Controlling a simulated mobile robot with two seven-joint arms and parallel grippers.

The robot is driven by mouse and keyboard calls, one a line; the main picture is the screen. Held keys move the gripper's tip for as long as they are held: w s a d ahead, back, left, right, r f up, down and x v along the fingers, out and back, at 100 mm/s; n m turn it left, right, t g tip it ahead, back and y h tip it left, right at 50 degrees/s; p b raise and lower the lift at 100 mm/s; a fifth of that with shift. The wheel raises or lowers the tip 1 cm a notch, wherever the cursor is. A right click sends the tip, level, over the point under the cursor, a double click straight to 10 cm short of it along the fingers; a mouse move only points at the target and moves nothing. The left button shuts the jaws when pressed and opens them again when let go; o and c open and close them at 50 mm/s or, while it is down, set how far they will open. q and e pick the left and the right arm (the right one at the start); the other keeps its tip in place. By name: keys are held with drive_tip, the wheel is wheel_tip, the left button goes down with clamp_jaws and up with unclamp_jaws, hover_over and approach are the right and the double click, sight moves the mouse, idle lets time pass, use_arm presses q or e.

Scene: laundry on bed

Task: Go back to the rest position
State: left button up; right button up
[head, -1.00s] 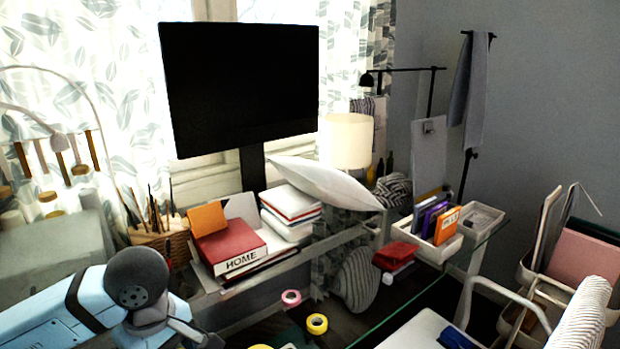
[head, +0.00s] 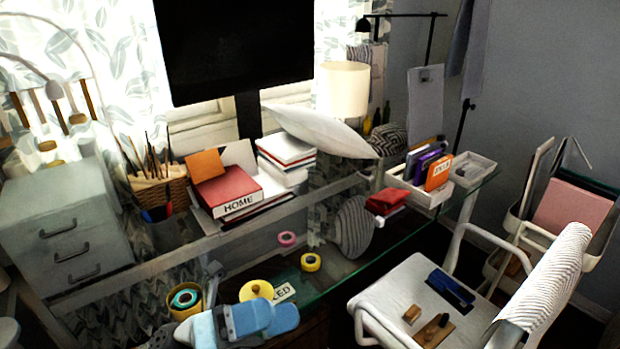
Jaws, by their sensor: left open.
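My left gripper (head: 212,274) shows small and partly hidden at the lower left, just above the light blue part of my left arm, over the glass desk (head: 345,262). It is open, and I see nothing held in it. It is apart from the yellow tape roll (head: 311,262) and the pink tape roll (head: 287,239) on its right. My right gripper is not in view.
A grey drawer unit (head: 65,225) stands at the left. A white chair (head: 410,283) stands at the lower right.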

use_arm(q)
drive_tip(key=w+a+f+n+t+y, duration=0.2)
drive_tip(key=a+f+n+t+y, duration=0.2)
drive_tip(key=f+n+t+y, duration=0.65)
drive_tip(key=w+a+f+n+t+y, duration=0.25)
drive_tip(key=a+n+t, duration=0.2)
drive_tip(key=n, duration=1.15)
drive_tip(key=s+a+f+n+g+y+p, duration=0.1)
drive_tip(key=s+a+f+n+g+y, duration=0.2)
drive_tip(key=s+f+n, duration=0.45)
drive_tip(key=s+a+f+n+g+y, duration=0.2)
drive_tip(key=s+f+n+g+y, duration=0.15)
drive_tip(key=f, duration=0.75)
wheel_tip(320, 180, up, 14)
drive_tip(key=a+p, duration=0.1)
drive_tip(key=p, duration=1.5)
drive_tip(key=shift+s+p, duration=0.35)
drive_tip(key=shift+s, duration=0.05)
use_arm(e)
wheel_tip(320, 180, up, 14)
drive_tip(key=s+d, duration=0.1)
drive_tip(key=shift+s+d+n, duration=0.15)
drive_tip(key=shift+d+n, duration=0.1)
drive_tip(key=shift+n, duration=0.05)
use_arm(q)
drive_tip(key=shift+r, duration=0.1)
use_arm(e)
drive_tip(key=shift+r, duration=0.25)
